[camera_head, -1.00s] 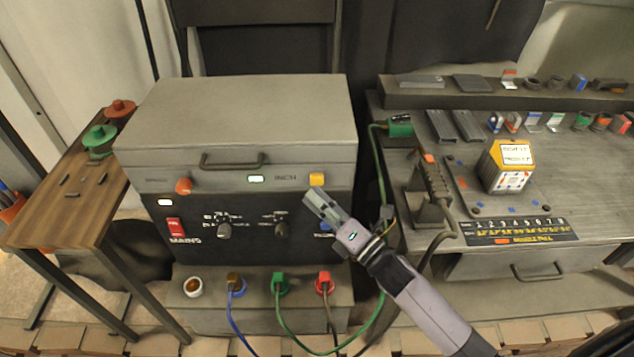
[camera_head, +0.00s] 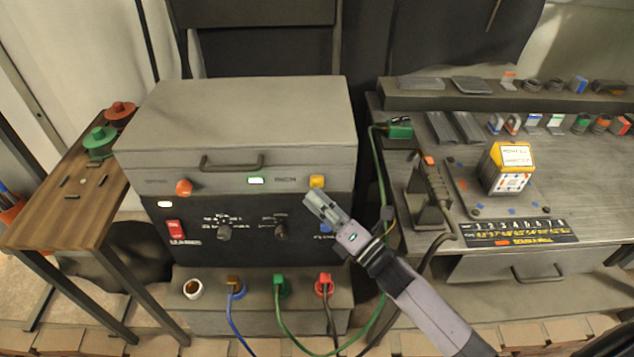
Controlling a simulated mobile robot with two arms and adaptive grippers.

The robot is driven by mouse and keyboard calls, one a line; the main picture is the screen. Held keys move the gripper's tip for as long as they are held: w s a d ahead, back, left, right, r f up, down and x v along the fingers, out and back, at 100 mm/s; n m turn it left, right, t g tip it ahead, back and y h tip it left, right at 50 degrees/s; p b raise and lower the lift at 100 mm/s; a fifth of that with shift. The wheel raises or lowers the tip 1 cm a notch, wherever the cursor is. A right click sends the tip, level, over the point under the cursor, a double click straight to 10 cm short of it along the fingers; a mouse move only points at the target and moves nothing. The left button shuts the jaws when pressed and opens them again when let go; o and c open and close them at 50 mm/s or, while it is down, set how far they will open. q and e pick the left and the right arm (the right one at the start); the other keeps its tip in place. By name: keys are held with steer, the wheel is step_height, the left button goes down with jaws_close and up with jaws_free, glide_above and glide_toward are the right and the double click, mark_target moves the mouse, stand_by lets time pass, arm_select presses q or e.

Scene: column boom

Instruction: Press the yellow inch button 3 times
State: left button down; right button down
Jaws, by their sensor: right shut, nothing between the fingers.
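The yellow inch button (camera_head: 317,181) sits at the right end of the grey machine's (camera_head: 235,115) front panel, beside the "INCH" label. My right gripper (camera_head: 312,196) is shut and empty. Its fingertips are just below the yellow button; whether they touch it I cannot tell. The gripper partly hides a blue button (camera_head: 326,228) on the lower black panel. A lit indicator (camera_head: 256,180) is left of the label. My left gripper is not in view.
An orange knob (camera_head: 183,187), a red mains switch (camera_head: 175,230) and two dark selector knobs are on the same front. Cables plug in below. A bench (camera_head: 590,225) with a yellow-topped block (camera_head: 509,167) is at right, a wooden table (camera_head: 50,215) at left.

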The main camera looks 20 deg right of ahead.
steer(key=shift+w, duration=0.15)
stand_by(0.3)
steer(key=shift+w+d, duration=0.15)
steer(key=shift+w, duration=0.15)
steer(key=shift+w+d+b, duration=0.15)
steer(key=shift+w+b, duration=0.15)
steer(key=shift+w, duration=0.15)
stand_by(0.7)
steer(key=shift+s, duration=0.1)
steer(key=shift+s+a, duration=0.3)
steer(key=shift+s, duration=0.5)
steer(key=s, duration=0.2)
steer(key=s+a+p, duration=0.1)
steer(key=s, duration=0.1)
steer(key=shift+s+a, duration=0.15)
steer(key=shift+s, duration=0.25)
stand_by(1.8)
